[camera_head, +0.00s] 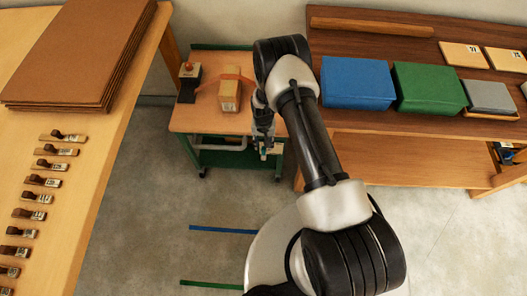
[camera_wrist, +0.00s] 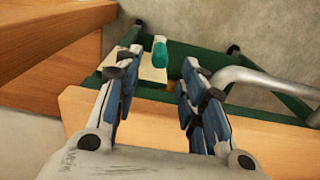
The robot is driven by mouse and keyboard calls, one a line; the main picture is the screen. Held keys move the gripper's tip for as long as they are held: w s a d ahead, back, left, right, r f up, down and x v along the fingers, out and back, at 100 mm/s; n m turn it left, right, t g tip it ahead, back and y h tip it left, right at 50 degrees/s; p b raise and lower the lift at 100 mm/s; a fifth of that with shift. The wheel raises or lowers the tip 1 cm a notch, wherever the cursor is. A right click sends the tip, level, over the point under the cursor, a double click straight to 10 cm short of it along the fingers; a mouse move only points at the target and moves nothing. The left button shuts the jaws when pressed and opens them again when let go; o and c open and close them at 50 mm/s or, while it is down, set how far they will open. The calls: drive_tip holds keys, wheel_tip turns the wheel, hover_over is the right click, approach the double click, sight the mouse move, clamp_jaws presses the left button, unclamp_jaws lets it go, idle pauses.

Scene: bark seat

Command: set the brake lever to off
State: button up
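A teal-tipped lever (camera_wrist: 160,52), which looks like the brake lever, stands in front of a pale plate (camera_wrist: 149,72) on the green-framed cart in the wrist view. My gripper (camera_wrist: 160,70) is open, with one finger on each side of the lever in the picture. I cannot tell whether the lever is between the fingers in depth or beyond them. No contact shows. The plate's markings cannot be read, so the lever's setting is unclear. In the head view my gripper (camera_head: 264,143) is at the cart's right front edge, and the lever is hidden there.
The cart's wooden top (camera_head: 207,118) carries a wooden block (camera_head: 230,92) and a dark stand (camera_head: 189,84). A grey handle (camera_wrist: 262,82) is right of my fingers. A brown bench (camera_head: 400,150) with blue and green boxes stands close on the right. Floor in front is clear.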

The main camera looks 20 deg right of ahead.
sight(264, 148)
wheel_tip(264, 148, down, 7)
drive_tip(key=shift+r+b, duration=0.15)
drive_tip(key=shift+b, duration=0.85)
drive_tip(key=shift+c, duration=0.6)
clamp_jaws()
